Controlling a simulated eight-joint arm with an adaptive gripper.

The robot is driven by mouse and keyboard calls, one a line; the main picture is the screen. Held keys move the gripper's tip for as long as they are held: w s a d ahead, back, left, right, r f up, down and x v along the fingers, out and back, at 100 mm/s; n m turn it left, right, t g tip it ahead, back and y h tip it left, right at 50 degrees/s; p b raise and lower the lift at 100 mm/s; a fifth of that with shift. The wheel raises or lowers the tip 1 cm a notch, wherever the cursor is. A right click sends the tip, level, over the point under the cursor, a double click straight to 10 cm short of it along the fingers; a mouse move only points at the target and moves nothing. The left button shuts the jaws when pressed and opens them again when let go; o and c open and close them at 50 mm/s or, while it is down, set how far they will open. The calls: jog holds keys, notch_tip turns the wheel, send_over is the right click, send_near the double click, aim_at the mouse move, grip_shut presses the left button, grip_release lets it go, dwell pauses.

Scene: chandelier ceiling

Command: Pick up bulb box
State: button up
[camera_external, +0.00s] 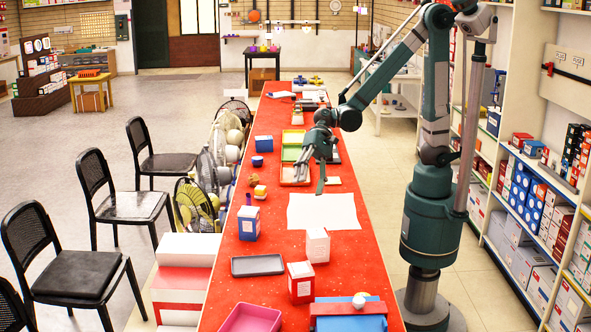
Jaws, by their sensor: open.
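Several small cartons stand on the long red table (270,200). They are a blue and white box (248,224), a white box (318,247), a red and white box (301,284) and a blue box (264,143). Their printing is too small to read, so I cannot tell which is the bulb box. My gripper (311,175) is open over the middle of the table, pointing down, near the orange tray. It is apart from these cartons, and nothing shows between its fingers.
A white paper sheet (322,211), a dark grey tray (257,265), a pink bin (249,319) and a red and blue case (348,314) lie on the table. Orange (287,181) and green trays are by my gripper. Fans and chairs stand left; stocked shelves stand right.

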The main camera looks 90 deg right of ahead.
jog(key=w+a+f+m+g+y, duration=0.2)
jog(key=a+f+y, duration=0.1)
jog(key=a, duration=0.5)
jog(key=m+g+y, duration=0.4)
send_near(321, 242)
jog(key=shift+w+d+f, duration=0.1)
jog(key=shift+w+d, duration=0.05)
jog(key=shift+d, duration=0.4)
jog(key=shift+s+a+b, duration=0.25)
jog(key=shift+a+b, duration=0.1)
jog(key=shift+a, duration=0.95)
jog(key=shift+s+a+b, duration=0.2)
jog(key=shift+a+b, duration=0.15)
jog(key=shift+a, duration=0.95)
jog(key=shift+s+a+b, duration=0.2)
jog(key=shift+a+b, duration=0.15)
jog(key=shift+a, duration=0.9)
jog(key=shift+c, duration=0.3)
